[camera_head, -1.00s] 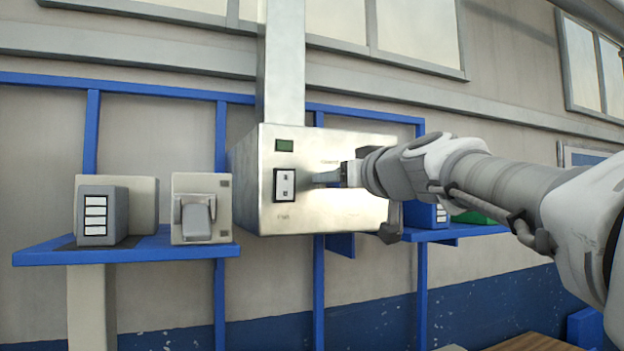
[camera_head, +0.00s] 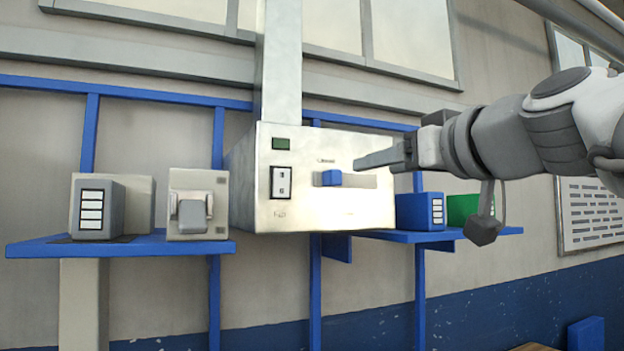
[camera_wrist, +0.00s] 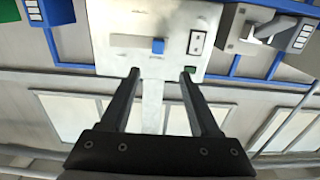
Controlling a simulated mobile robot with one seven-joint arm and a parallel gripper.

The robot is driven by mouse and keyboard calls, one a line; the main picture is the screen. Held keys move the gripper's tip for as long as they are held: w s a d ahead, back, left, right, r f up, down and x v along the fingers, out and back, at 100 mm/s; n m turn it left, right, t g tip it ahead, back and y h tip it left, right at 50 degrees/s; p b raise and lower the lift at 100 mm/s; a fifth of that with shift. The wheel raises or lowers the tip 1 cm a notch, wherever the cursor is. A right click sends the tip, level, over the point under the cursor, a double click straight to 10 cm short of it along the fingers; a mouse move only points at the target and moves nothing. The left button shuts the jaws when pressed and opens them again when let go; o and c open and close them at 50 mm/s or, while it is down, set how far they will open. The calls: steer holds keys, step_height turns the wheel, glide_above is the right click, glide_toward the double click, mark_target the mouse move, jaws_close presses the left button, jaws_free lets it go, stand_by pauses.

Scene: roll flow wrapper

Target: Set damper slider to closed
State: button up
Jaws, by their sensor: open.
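The damper slider is a small blue knob (camera_head: 331,178) on the front of a metal box (camera_head: 300,212). The knob sits toward the left part of a grey horizontal slot (camera_head: 358,181), with bare slot to its right. In the wrist view the blue knob (camera_wrist: 158,46) shows beyond my fingers, and the picture is turned over. My gripper (camera_head: 372,160) is open and empty, to the right of the knob and a little above it, apart from it. Both dark fingers (camera_wrist: 160,72) show in the wrist view with nothing between them. The small print above the slot is too blurred to read.
A rocker switch (camera_head: 281,182) and a green indicator (camera_head: 281,144) are on the box's left side. A lever unit (camera_head: 199,205) and a grey box (camera_head: 98,207) stand on the left blue shelf. Blue (camera_head: 420,211) and green boxes (camera_head: 462,208) stand on the right shelf.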

steer(key=shift+v, duration=1.45)
